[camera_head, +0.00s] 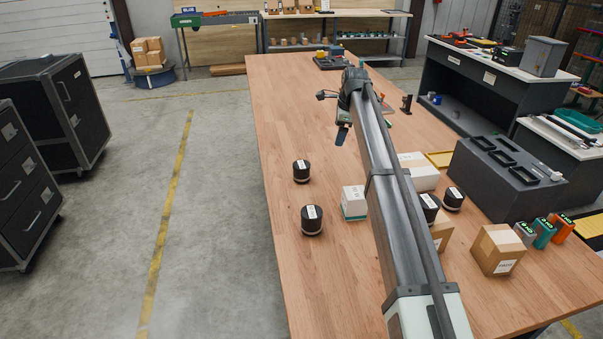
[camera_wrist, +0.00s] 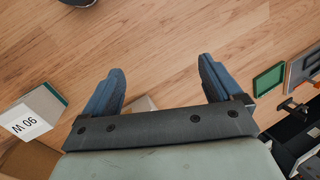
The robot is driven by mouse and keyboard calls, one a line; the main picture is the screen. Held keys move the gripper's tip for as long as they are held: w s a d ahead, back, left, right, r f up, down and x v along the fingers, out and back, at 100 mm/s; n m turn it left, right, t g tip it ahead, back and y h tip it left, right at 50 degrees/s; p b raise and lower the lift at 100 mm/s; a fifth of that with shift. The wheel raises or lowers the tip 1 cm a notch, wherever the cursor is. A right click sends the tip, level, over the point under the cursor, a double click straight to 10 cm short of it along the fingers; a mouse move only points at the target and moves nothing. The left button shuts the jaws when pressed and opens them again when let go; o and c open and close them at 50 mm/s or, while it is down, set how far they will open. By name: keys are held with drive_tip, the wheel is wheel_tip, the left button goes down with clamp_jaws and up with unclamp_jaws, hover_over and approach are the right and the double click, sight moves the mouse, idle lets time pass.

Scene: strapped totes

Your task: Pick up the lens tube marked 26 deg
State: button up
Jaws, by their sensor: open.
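Several black cylinders with white labels, which look like lens tubes, stand upright on the wooden table in the head view. Two are left of my arm, a farther one (camera_head: 301,171) and a nearer one (camera_head: 312,220). Two more are right of it, one (camera_head: 430,208) partly behind the arm and one (camera_head: 454,198) beside it. Their markings are too small to read, so I cannot tell which is 26 deg. My gripper (camera_wrist: 160,82) is open with nothing between its blue fingers; in the head view it (camera_head: 343,128) is beyond the cylinders. A dark round edge (camera_wrist: 78,2) shows atop the wrist view.
Cardboard boxes (camera_head: 497,250), a large dark case (camera_head: 505,178) and small coloured devices (camera_head: 544,232) crowd the right side. The table's left strip is clear.

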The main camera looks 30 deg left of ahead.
sight(301, 164)
drive_tip(key=s+a+m+g+h, duration=0.25)
drive_tip(key=s+a+m, duration=0.4)
drive_tip(key=s, duration=0.55)
drive_tip(key=shift+n+t+h, duration=0.25)
drive_tip(key=shift+n, duration=0.1)
drive_tip(key=f, duration=0.7)
drive_tip(key=shift+s+a+f, duration=0.2)
drive_tip(key=shift+a, duration=0.1)
drive_tip(key=shift+w+a+f, duration=0.1)
drive_tip(key=shift+a+f, duration=0.05)
drive_tip(key=shift+f, duration=1.3)
drive_tip(key=shift+w+a+f, duration=0.1)
drive_tip(key=shift+f, duration=1.35)
drive_tip(key=shift+c, duration=0.2)
drive_tip(key=c, duration=1.3)
drive_tip(key=shift+o, duration=0.2)
